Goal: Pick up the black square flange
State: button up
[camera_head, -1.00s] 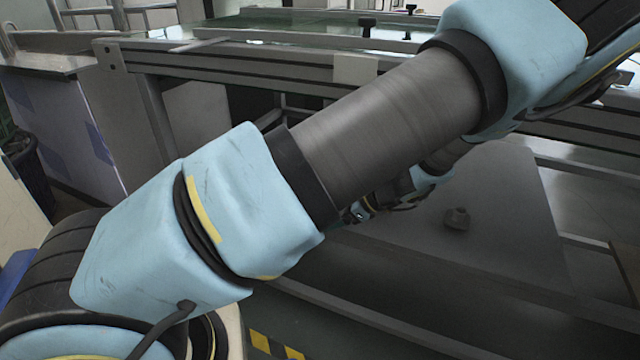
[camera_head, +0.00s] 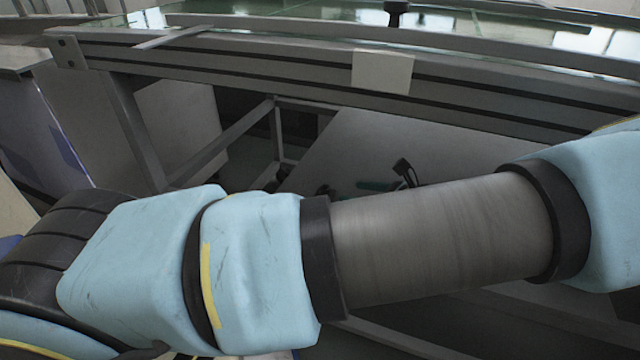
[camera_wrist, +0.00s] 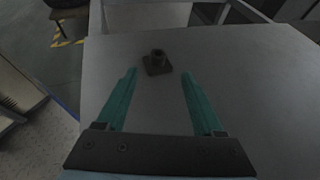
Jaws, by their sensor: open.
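The black square flange (camera_wrist: 157,64) stands on a grey flat surface (camera_wrist: 240,70) in the wrist view. It has a square base with a short round collar on top. My gripper (camera_wrist: 158,73) is open, with its two green fingers spread apart. The flange lies just beyond the fingertips, roughly centred across the gap, and no finger visibly touches it. A green finger of my gripper (camera_head: 375,186) shows partly above the arm.
A metal frame table (camera_head: 250,57) with a glass-like top spans the back of the head view. In the wrist view, yellow-black floor tape (camera_wrist: 62,38) lies beyond the surface's left edge. The surface around the flange is clear.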

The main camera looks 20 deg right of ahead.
jog(key=x, duration=0.5)
jog(key=shift+w, duration=0.1)
jog(key=x, duration=0.5)
jog(key=shift+a, duration=0.3)
grip_shut()
